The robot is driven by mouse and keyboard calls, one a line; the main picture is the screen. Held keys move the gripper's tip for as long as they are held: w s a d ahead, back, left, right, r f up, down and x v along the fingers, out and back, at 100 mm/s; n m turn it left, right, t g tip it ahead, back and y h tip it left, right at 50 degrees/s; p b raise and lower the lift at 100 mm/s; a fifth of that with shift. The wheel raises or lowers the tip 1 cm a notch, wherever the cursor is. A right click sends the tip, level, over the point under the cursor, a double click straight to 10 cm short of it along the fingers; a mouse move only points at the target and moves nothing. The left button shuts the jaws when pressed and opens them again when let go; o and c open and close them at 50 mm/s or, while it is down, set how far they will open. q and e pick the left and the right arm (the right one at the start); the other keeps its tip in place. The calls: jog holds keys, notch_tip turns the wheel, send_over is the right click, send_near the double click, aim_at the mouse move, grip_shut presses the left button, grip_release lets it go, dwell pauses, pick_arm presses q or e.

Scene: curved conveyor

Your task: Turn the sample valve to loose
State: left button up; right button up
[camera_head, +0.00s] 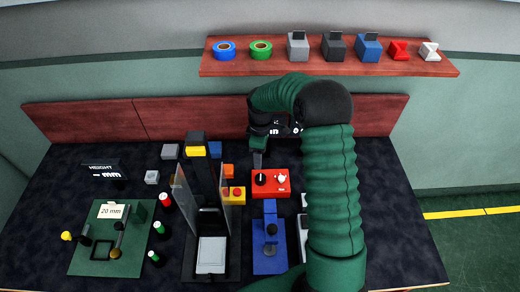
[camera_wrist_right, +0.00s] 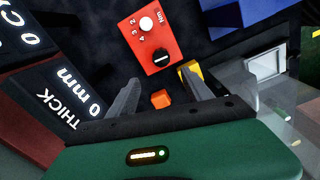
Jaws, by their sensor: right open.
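No label reading "sample valve" or "loose" is legible. A red box (camera_head: 270,184) on the dark table carries a black knob (camera_head: 261,179) and a white knob (camera_head: 281,179). In the right wrist view the red box (camera_wrist_right: 137,47) has small numbers by the white knob (camera_wrist_right: 146,23); the black knob (camera_wrist_right: 161,56) has a pale pointer line. My right gripper (camera_head: 258,160) reaches in behind the red box. In its wrist view the gripper (camera_wrist_right: 163,86) is open and empty, its fingers apart and clear of both knobs. My left gripper is not in view.
An orange block (camera_wrist_right: 160,98) lies below the fingers. A yellow box with a red button (camera_head: 234,195) stands left of the red box, and a blue fixture (camera_head: 270,245) in front. A green plate (camera_head: 88,256) lies far left. A shelf (camera_head: 330,69) hangs behind.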

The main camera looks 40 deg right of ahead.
aim_at(261, 177)
notch_tip(261, 177, up, 4)
jog(key=shift+w+f, duration=0.1)
jog(key=shift+f, duration=0.05)
jog(key=f+m+b, duration=0.1)
jog(key=f+m, duration=0.3)
jog(key=f, duration=0.1)
jog(key=f+m+b, duration=0.2)
jog(key=f+m, duration=0.2)
jog(key=f, duration=0.1)
jog(key=f+m+b, duration=0.1)
jog(key=f+m, duration=0.4)
jog(key=f, duration=0.1)
jog(key=shift+s+b, duration=0.2)
jog(key=shift+b, duration=0.15)
